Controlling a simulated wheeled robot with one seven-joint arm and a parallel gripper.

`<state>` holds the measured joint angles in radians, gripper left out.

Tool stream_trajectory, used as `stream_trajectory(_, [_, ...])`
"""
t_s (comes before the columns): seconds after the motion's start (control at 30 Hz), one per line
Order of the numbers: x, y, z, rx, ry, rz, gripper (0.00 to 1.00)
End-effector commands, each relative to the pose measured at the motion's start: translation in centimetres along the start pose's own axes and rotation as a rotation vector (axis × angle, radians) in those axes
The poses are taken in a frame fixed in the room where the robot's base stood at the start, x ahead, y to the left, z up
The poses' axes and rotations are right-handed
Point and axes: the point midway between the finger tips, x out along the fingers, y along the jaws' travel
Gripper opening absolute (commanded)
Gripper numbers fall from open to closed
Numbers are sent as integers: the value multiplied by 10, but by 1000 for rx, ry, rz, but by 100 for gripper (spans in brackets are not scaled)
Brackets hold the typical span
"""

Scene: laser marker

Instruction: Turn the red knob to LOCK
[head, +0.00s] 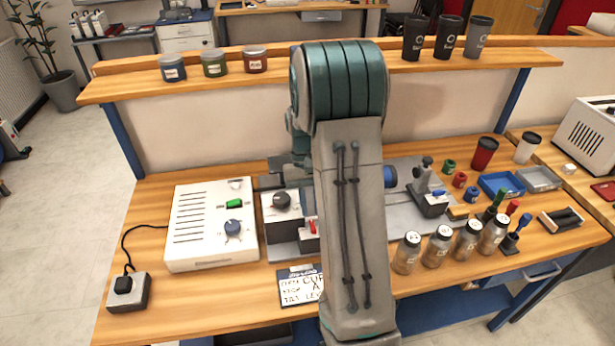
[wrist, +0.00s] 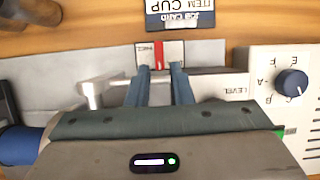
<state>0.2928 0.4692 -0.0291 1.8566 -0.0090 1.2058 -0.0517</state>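A small red knob (head: 312,226) stands on the grey machine just left of my arm in the head view. In the wrist view the red knob (wrist: 159,56) shows as a narrow upright bar on a light plate with small lettering, which I cannot read surely. My gripper (wrist: 159,72) points at this plate with its two teal fingers apart, one on each side of the red knob's line. A gap shows between the fingers, and I cannot tell whether either touches the knob. My arm hides the gripper in the head view.
A white control box (head: 212,250) with a blue dial stands left of the machine. A dark round knob (head: 282,200) sits on the machine. A job card (head: 301,285) lies in front. Several jars (head: 437,246) stand to the right, near a blue tray (head: 500,185).

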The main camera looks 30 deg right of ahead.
Motion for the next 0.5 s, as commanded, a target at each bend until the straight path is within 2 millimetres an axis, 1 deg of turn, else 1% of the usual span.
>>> stream_trajectory(0.03, [-12,0,-2,0,7,0,20])
stream_trajectory(0.1, [-29,0,-2,-1,8,1,20])
stream_trajectory(0.3, [-73,-1,-2,-1,6,1,20])
stream_trajectory(0.4, [-88,-1,-1,-2,5,1,20])
stream_trajectory(0.5, [-97,-1,-1,-2,4,1,20])
